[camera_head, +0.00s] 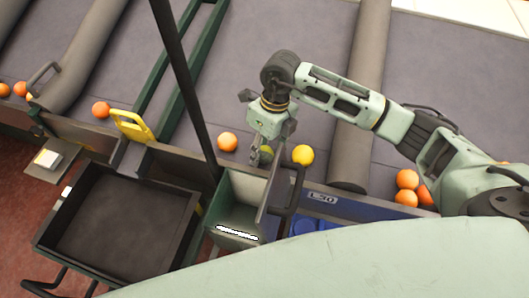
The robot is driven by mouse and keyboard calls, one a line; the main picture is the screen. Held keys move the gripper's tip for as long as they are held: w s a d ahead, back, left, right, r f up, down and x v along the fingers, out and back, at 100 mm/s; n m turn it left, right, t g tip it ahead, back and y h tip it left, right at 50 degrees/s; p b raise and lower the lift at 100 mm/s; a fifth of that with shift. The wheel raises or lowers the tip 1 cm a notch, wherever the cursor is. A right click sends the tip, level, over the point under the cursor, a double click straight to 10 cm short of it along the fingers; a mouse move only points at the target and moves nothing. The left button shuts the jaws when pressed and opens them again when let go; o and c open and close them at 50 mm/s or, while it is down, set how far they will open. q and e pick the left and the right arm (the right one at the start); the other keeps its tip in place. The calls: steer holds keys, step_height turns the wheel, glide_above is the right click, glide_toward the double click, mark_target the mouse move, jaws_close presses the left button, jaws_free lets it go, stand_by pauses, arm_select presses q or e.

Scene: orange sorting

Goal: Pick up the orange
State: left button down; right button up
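My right arm reaches in from the right, and its gripper (262,154) points down at the near edge of the grey sorting surface. A small greenish round thing (267,152) shows at its fingertips, partly hidden; I cannot tell whether the fingers are closed on it. An orange (227,142) lies just left of the gripper, apart from it. A yellow fruit (303,155) lies just right of it. Several more oranges (407,179) are grouped at the right, partly behind my arm. Another orange (101,110) lies at the left. My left gripper is not in view.
A dark empty tray (118,222) stands at the lower left. A green bin (240,190) stands below the gripper, with a blue crate (345,213) to its right. A dark post (186,85) and padded rollers (362,90) divide the surface.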

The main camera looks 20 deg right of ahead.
steer(key=c, duration=0.9)
steer(key=shift+o, duration=0.2)
